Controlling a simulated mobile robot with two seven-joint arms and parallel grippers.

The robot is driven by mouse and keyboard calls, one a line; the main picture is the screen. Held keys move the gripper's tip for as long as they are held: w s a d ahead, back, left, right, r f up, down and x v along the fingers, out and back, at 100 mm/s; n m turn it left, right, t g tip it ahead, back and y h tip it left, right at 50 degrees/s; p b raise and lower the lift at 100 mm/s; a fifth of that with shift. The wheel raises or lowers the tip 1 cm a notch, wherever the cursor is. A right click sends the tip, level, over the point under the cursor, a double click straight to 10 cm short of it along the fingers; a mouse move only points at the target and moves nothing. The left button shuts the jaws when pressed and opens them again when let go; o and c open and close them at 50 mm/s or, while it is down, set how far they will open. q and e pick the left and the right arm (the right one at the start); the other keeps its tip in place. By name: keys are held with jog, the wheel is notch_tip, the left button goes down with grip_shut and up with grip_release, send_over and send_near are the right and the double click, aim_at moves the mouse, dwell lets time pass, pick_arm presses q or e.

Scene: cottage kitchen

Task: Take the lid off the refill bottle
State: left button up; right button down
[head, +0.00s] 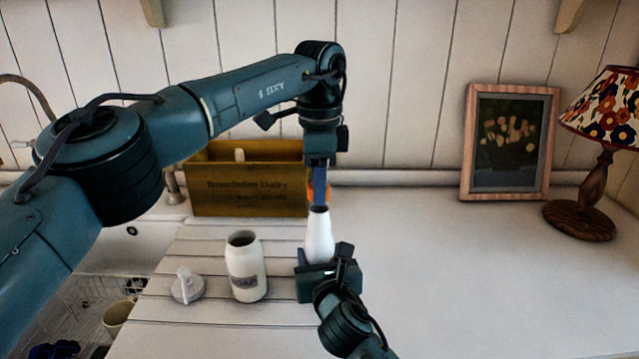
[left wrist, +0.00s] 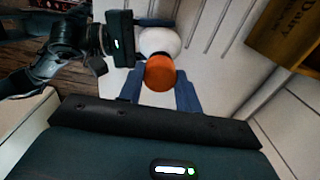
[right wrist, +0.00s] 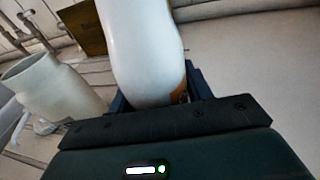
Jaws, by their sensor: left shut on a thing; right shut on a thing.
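The white refill bottle (head: 319,238) stands upright in the head view, its lower part between the fingers of my right gripper (head: 318,268). Its white body also fills the top of the right wrist view (right wrist: 140,50). The orange lid (head: 311,192) is at the bottle's top, partly hidden by a finger of my left gripper (head: 319,198), which is shut on it from above. In the left wrist view the lid (left wrist: 160,73) sits between the blue fingers, with the white bottle behind it. A dark band shows at the bottle's top below the lid; I cannot tell whether they touch.
An open white labelled jar (head: 246,270) stands left of the bottle, with a white knobbed lid (head: 187,287) beside it. A wooden crate (head: 250,190) is behind. The sink is at left. A picture frame (head: 467,145) and lamp (head: 590,195) stand right; the counter between is clear.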

pick_arm(q)
jog(key=shift+r, duration=1.85)
pick_arm(e)
jog(key=c, duration=0.6)
grip_release()
jog(key=shift+o, duration=0.2)
